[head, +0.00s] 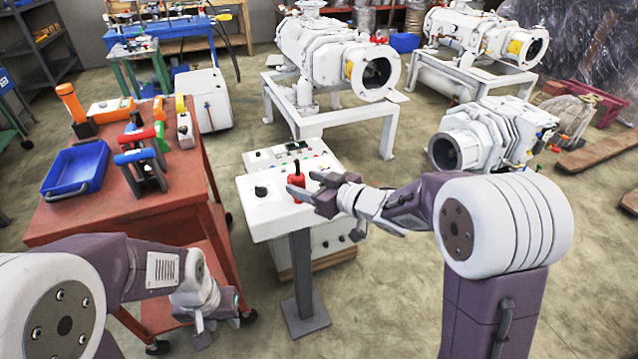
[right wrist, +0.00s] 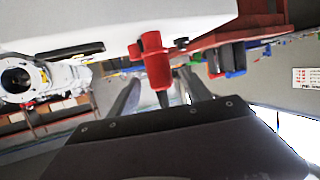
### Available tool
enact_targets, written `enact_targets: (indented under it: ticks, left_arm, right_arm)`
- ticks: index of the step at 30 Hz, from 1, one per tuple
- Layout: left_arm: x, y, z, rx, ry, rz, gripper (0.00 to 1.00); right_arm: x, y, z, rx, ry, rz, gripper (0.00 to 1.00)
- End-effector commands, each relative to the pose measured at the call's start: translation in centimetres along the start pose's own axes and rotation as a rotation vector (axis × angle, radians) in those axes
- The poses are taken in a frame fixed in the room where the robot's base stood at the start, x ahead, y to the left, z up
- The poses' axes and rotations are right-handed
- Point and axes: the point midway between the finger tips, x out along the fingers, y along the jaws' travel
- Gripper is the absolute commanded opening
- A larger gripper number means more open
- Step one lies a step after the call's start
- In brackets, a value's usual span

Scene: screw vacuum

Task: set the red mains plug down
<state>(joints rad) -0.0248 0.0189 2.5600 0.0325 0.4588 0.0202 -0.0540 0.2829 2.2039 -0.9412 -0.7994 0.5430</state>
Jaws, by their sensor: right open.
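The red mains plug (head: 298,195) stands upright on the white top of a pedestal (head: 262,215), with a dark piece rising from it. My right gripper (head: 303,185) is at the plug, its two fingers apart with the plug between or just beyond their tips. In the right wrist view, which looks upside down, the red plug (right wrist: 155,62) meets the white pedestal top (right wrist: 120,20) and lies ahead of the spread fingers (right wrist: 158,92). Contact with the fingers is not clear. My left gripper (head: 215,325) hangs low beside the red bench, apart from the plug; its jaws are unclear.
A black knob (head: 261,191) sits on the pedestal top left of the plug. A control box (head: 290,156) stands behind. The red bench (head: 130,205) with a blue tray (head: 73,172) and tools is left. White pumps (head: 338,55) stand behind; open floor lies between.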

Motion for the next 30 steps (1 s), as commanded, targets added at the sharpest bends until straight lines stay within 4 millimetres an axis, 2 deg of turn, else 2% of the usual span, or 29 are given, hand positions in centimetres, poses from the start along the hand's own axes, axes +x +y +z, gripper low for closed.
enact_targets:
  ticks: [3, 9, 19, 21, 23, 25, 27, 29, 30]
  left_arm:
    - [-1.0, 0.0, -0.1, 0.000, 0.000, 0.000, 0.36]
    - [-1.6, 0.0, -0.2, 0.000, 0.000, 0.000, 0.36]
    - [-1.6, 0.0, -0.2, 0.000, 0.000, 0.000, 0.36]
    - [-1.6, 0.0, -0.2, 0.000, 0.000, 0.000, 0.36]
    - [-1.6, 0.0, -0.2, 0.000, 0.000, 0.000, 0.36]
    - [-1.6, 0.0, -0.2, 0.000, 0.000, 0.000, 0.36]
    - [-1.6, 0.0, -0.2, 0.000, 0.000, 0.000, 0.36]
    - [-1.6, 0.0, -0.2, 0.000, 0.000, 0.000, 0.36]
    - [-1.6, 0.0, -0.2, 0.000, 0.000, 0.000, 0.36]
  right_arm:
    - [-2.7, 0.1, -0.3, 0.000, 0.000, 0.004, 0.57]
    - [-5.4, 0.1, -0.2, 0.000, 0.000, 0.002, 0.57]
    - [-5.9, 0.0, 0.1, 0.000, -0.001, 0.001, 0.57]
    - [-6.0, 0.8, 0.7, 0.005, -0.026, 0.042, 0.57]
    - [-6.5, 2.8, 2.4, 0.024, -0.097, 0.144, 0.57]
    - [-8.3, 5.6, 6.2, 0.081, -0.252, 0.311, 0.57]
    - [-11.6, 6.8, 11.2, 0.174, -0.457, 0.452, 0.57]
    - [-14.7, 5.8, 15.3, 0.271, -0.638, 0.519, 0.57]
    - [-16.8, 4.5, 17.6, 0.341, -0.751, 0.538, 0.57]
